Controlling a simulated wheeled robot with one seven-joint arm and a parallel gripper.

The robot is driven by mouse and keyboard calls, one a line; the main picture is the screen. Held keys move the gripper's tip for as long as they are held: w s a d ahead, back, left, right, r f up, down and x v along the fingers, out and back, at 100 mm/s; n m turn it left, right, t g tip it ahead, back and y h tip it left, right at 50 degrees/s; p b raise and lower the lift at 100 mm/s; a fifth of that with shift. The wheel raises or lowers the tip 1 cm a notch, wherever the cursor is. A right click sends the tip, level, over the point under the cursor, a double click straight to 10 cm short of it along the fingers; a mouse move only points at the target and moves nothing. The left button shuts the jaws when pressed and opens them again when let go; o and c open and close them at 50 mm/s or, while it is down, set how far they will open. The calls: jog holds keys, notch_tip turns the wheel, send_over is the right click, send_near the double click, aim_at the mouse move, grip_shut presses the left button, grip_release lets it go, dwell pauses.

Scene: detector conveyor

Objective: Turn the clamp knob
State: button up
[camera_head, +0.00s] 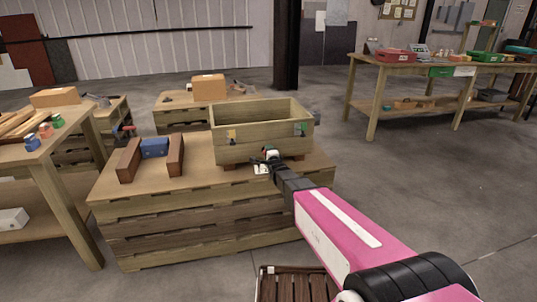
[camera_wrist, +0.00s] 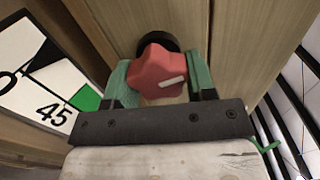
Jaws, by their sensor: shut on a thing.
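The clamp knob (camera_wrist: 160,70) is a red lobed knob with a white mark on its face, in front of a dark round collar on a wooden wall. The white mark points toward the right in the wrist view. My gripper (camera_wrist: 160,84) has its green fingers on the left and right sides of the knob and is shut on it. A white scale card (camera_wrist: 38,85) at the left reads 45 beside a green patch. In the head view my gripper (camera_head: 271,157) is at the lower front of a wooden box (camera_head: 240,152) and mostly hides the knob.
The box stands on a slatted wooden table (camera_head: 200,213). Two brown blocks with a blue piece (camera_head: 154,147) between them stand left of it. A table with jars (camera_head: 45,130) is further left. Open floor lies to the right.

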jog(key=o, duration=0.9)
jog(key=v, duration=1.1)
jog(key=shift+w, duration=0.1)
